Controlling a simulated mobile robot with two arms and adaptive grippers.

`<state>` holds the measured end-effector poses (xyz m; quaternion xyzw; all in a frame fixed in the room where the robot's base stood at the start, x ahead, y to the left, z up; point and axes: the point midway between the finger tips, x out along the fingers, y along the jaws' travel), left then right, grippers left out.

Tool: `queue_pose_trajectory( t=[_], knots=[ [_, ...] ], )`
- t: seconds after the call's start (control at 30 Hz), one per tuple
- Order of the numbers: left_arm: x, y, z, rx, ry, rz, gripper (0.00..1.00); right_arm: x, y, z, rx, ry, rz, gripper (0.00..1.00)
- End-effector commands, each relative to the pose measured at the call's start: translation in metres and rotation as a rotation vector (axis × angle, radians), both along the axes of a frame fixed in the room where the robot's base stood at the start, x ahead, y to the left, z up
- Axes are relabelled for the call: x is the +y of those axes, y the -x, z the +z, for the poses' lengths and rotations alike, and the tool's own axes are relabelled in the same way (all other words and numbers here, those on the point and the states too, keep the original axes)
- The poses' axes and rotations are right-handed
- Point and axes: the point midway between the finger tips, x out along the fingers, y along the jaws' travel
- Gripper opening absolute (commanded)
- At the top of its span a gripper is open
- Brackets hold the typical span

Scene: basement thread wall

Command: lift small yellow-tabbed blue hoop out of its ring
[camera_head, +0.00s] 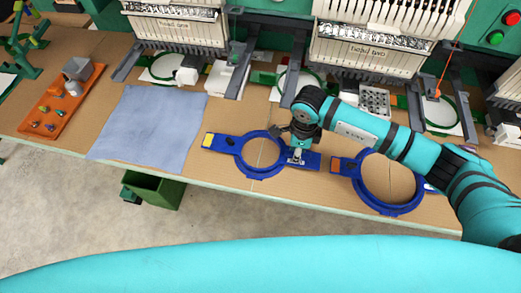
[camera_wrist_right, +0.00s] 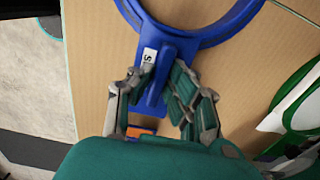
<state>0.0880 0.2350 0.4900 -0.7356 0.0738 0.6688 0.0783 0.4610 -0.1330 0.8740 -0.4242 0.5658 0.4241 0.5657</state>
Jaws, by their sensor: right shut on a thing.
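The small blue hoop (camera_head: 241,158) with a yellow tab (camera_head: 208,140) at its left end lies flat on the brown table, near the front edge. My right gripper (camera_head: 296,156) points down at the hoop's right end. In the right wrist view, my right gripper (camera_wrist_right: 158,90) is shut on a raised blue grip on the hoop's flat end, beside a white label (camera_wrist_right: 148,60) marked S. The blue ring (camera_wrist_right: 160,34) curves away above it. Whether the inner hoop has risen from its outer ring cannot be told. My left gripper is not in view.
A larger blue hoop (camera_head: 389,209) with an orange tab (camera_head: 336,165) lies close on the right. A blue-grey cloth (camera_head: 150,125) lies left; an orange tray (camera_head: 60,103) holds small parts. Embroidery machines (camera_head: 375,40) line the back. A green bin (camera_head: 152,190) is below the table edge.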

Motion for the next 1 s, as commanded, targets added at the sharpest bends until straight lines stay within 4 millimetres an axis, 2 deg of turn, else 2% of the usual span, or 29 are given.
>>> queue_pose_trajectory(
  t=[0.37, 1.0],
  knots=[
    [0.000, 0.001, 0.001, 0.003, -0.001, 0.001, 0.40, 0.000, 0.000, 0.002, 0.000, -0.001, 0.000, 0.00],
    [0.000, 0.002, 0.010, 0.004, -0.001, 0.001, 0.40, 0.000, 0.000, 0.021, 0.000, -0.001, 0.000, 0.00]
  ],
)
